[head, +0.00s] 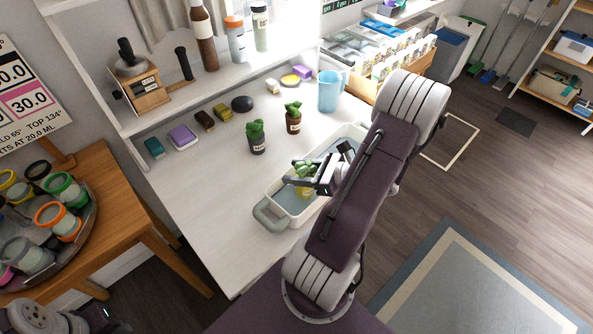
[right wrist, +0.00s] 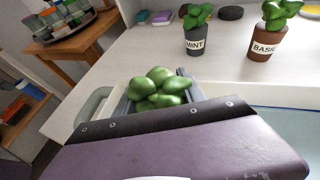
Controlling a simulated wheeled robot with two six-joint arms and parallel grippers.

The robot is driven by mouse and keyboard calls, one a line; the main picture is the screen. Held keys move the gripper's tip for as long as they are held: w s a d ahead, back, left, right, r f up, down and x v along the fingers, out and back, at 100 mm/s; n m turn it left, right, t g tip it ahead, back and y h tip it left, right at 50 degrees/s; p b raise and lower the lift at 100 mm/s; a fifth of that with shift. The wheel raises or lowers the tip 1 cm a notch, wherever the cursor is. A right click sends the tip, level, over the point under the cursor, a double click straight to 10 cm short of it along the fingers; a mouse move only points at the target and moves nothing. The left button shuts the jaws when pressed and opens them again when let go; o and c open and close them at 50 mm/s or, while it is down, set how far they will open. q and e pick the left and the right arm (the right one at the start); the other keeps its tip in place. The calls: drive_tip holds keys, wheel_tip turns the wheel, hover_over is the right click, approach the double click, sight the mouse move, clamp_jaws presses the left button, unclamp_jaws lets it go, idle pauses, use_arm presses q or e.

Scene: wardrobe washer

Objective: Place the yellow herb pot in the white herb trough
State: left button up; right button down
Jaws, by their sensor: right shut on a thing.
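The yellow herb pot (head: 303,191) with green leaves is in my right gripper (head: 312,182), which is shut on it. Its leaves show between the fingers in the right wrist view (right wrist: 160,88), where the pot body is hidden. The white herb trough (head: 297,219) lies on the white counter, with a pale green handle at its near end. In the head view the pot overlaps the near part of the trough's inside; I cannot tell whether it touches the bottom. My arm hides part of the trough.
A dark mint pot (head: 257,145) and a brown basil pot (head: 293,123) stand on the counter behind the trough. A blue jug (head: 330,92) is farther back. Soap bars and sponges line the wall side. The counter's left front part is clear.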

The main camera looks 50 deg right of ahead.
drive_tip(key=shift+f, duration=0.3)
drive_tip(key=c, duration=0.6)
unclamp_jaws()
wheel_tip(320, 180, up, 10)
drive_tip(key=p, duration=0.9)
drive_tip(key=shift+r+p, duration=0.1)
drive_tip(key=shift+p, duration=0.2)
